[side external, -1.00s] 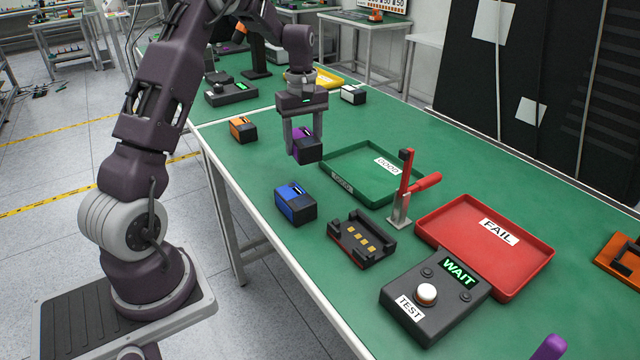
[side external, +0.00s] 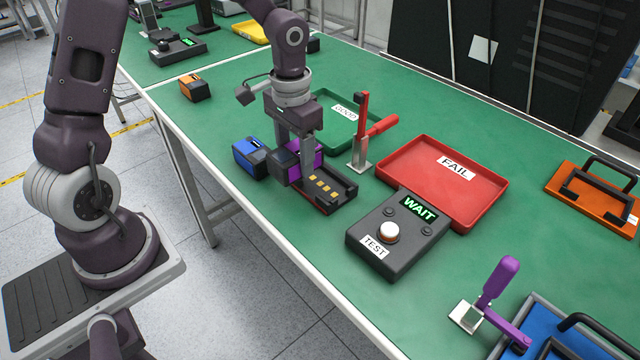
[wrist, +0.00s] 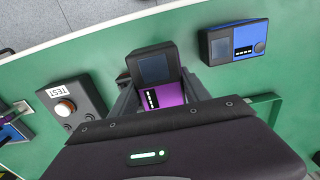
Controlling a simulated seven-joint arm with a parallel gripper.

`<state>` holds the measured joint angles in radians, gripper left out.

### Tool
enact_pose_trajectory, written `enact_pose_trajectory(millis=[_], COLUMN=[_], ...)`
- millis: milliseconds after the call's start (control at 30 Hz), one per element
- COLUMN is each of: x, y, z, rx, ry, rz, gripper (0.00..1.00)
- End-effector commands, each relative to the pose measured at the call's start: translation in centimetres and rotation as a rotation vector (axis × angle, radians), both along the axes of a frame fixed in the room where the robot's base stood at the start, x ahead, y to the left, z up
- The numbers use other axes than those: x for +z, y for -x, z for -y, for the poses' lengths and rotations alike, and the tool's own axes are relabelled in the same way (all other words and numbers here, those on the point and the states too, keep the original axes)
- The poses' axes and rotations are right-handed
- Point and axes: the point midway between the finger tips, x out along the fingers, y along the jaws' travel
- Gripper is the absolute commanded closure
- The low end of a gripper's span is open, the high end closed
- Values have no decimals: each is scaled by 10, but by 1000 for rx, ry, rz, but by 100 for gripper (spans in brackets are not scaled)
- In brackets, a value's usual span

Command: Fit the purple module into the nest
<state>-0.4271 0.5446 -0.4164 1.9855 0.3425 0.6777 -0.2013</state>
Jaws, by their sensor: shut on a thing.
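My gripper (side external: 294,160) is shut on the purple module (side external: 303,152), a purple and dark box. It holds the module over the left back end of the nest (side external: 341,189), a black cradle with several gold contacts. In the side view I cannot tell whether the module touches the nest. The wrist view shows the module (wrist: 168,94) between the fingers, its dark screen end pointing away from the gripper. The gripper body hides most of the nest there. A red-handled clamp (side external: 363,140) stands behind the nest, its handle out to the right.
A blue module (side external: 249,155) sits just left of the held one. The WAIT/TEST box (side external: 398,238) is to the right, with the red FAIL tray (side external: 445,177) behind it. The green tray (side external: 340,107) is behind my gripper. An orange module (side external: 195,88) stands farther back.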

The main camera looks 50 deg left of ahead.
Motion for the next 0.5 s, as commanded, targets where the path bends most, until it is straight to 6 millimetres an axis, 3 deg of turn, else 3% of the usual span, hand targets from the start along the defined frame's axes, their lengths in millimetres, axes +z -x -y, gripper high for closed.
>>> enact_pose_trajectory(millis=[167,500], x=[4,27], y=[-6,-38], z=[3,23], rx=[-161,-1212], ry=[-1,-3], rz=[1,-1], gripper=[100,100])
